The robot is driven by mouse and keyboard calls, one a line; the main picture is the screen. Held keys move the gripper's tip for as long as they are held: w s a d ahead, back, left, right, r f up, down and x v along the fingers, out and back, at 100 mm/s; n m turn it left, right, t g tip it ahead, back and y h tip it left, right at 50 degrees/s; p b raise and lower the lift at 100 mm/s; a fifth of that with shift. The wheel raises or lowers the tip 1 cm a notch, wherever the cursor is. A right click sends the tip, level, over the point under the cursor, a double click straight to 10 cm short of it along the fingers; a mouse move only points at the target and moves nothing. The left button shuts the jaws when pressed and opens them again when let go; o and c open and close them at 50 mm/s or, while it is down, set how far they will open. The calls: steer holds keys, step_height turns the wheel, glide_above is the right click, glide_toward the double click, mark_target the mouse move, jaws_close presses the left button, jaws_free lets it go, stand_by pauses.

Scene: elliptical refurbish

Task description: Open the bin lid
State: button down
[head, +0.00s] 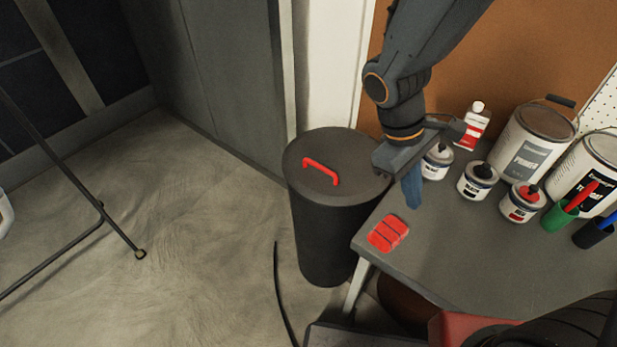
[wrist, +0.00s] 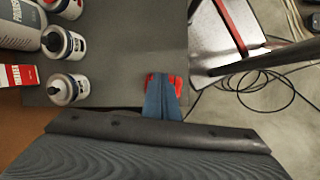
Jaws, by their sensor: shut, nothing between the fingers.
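The bin (head: 322,235) is a dark cylinder on the floor left of the table. Its dark round lid (head: 340,150) lies on top and is closed. A red handle (head: 320,170) stands on the lid. My gripper (head: 412,195) is to the right of the lid, above the table's left end. It is shut and empty, with blue fingers pointing down; the fingers also show in the wrist view (wrist: 163,100). The bin is not clearly seen in the wrist view.
The table (head: 440,235) holds a red block (head: 388,233) near its left corner, small jars (head: 478,180), paint cans (head: 535,145) and a red-white bottle (head: 472,125). A wall and panel stand behind the bin. The floor (head: 150,220) left of the bin is mostly clear.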

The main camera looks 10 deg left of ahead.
steer(key=w+a+f+n+t+h+b, duration=0.2)
steer(key=w+a+f+n+h+b, duration=0.15)
steer(key=a+f+n, duration=0.3)
steer(key=n+t+y+b, duration=0.1)
steer(key=n+t+b, duration=0.5)
steer(key=n+t, duration=0.65)
glide_toward(307, 181)
steer(key=shift+n+g, duration=0.7)
steer(key=shift+g, duration=0.05)
steer(key=w+d, duration=0.1)
steer(key=w, duration=0.2)
steer(key=w+d+p, duration=0.1)
steer(key=w, duration=0.2)
steer(key=w+d, duration=0.2)
steer(key=shift+w+r, duration=0.15)
steer(key=shift+w, duration=0.25)
steer(key=shift+r, duration=0.1)
